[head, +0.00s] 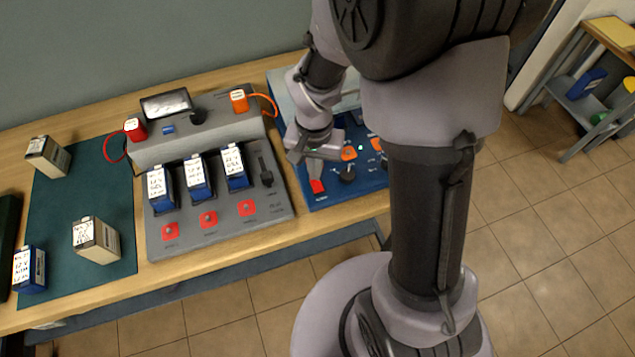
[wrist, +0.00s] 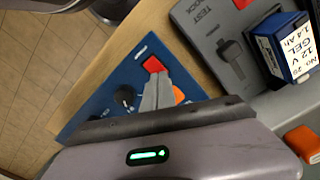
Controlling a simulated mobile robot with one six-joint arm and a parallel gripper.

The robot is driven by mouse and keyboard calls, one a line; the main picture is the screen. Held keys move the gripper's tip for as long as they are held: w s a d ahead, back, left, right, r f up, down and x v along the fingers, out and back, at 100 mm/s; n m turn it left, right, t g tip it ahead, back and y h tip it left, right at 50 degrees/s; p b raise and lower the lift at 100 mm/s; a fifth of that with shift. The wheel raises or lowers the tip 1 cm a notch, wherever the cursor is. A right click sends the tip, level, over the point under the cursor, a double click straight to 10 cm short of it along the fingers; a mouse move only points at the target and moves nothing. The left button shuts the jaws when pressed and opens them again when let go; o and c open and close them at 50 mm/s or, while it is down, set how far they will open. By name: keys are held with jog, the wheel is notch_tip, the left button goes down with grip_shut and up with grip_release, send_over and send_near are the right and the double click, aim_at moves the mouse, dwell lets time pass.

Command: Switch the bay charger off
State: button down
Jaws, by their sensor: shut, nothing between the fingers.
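A blue panel (head: 345,193), which looks like the bay charger, lies on the bench right of a grey unit. A red switch (head: 317,187) sits near its front left corner; it also shows in the wrist view (wrist: 154,64). A black knob (head: 347,174) and an orange part (head: 348,153) are beside it. My gripper (head: 313,176) is shut and empty, its fingertips right at the red switch. In the wrist view the fingertips (wrist: 156,79) partly cover the panel near the switch. I cannot tell whether they touch it or which way it is set.
The grey unit (head: 275,208) holds several blue batteries, red buttons and a black lever (head: 265,172). Loose batteries stand on and by a green mat (head: 70,190) at the left. My arm hides the panel's right part. A shelf (head: 560,100) stands at the right.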

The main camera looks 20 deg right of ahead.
jog(key=shift+f+b, duration=0.85)
jog(key=shift+f, duration=0.05)
dwell(0.3)
notch_tip(320, 180, up, 7)
jog(key=p, duration=0.5)
jog(key=shift+p, duration=0.35)
jog(key=s+a+r+t+y+b, duration=0.1)
jog(key=s+a+r+t+b, duration=0.1)
jog(key=s+r, duration=0.4)
jog(key=s+a+r+n+t+y+b, duration=0.1)
jog(key=s+a+r+t+b, duration=0.1)
jog(key=s+r, duration=0.4)
notch_tip(320, 180, up, 3)
jog(key=shift+s+f+n+t+b, duration=0.2)
jog(key=shift+s+n+t+b, duration=0.15)
jog(key=shift+t+b, duration=0.5)
